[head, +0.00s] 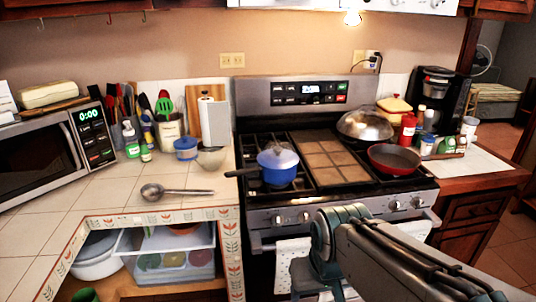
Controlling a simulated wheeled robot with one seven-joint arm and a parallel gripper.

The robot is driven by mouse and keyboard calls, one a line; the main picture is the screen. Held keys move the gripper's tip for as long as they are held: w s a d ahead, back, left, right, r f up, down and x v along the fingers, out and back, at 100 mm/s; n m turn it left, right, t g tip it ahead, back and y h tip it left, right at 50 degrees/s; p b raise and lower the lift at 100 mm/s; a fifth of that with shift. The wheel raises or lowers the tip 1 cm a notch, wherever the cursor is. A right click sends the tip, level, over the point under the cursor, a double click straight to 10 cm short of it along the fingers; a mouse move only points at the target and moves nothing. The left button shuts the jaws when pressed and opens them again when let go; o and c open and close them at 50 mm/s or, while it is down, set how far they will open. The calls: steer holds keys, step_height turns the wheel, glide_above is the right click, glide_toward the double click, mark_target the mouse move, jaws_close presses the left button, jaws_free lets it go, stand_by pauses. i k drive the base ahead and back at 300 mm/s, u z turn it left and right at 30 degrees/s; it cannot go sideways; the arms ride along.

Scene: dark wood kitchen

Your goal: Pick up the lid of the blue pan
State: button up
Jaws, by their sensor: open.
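The blue pan (279,177) sits on the left front burner of the stove, with its dark handle pointing left. Its lid (278,157) is a pale blue-grey dome with a small knob on top, and it rests on the pan. My arm (342,228) reaches in from the bottom right, in front of the stove and lower than the pan. It is apart from the pan and the lid. The fingers of my gripper do not show in the head view.
A red pan (395,158) stands at the stove's right, and a large domed metal lid (365,125) lies behind it. A tiled griddle (330,160) covers the middle burners. A ladle (176,192) and a bowl (211,158) are on the left counter. Space above the blue pan is clear.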

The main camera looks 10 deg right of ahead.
mark_target(276, 157)
steer(key=k, duration=0.6)
steer(key=z, duration=0.45)
steer(key=i, duration=1.85)
steer(key=u, duration=0.8)
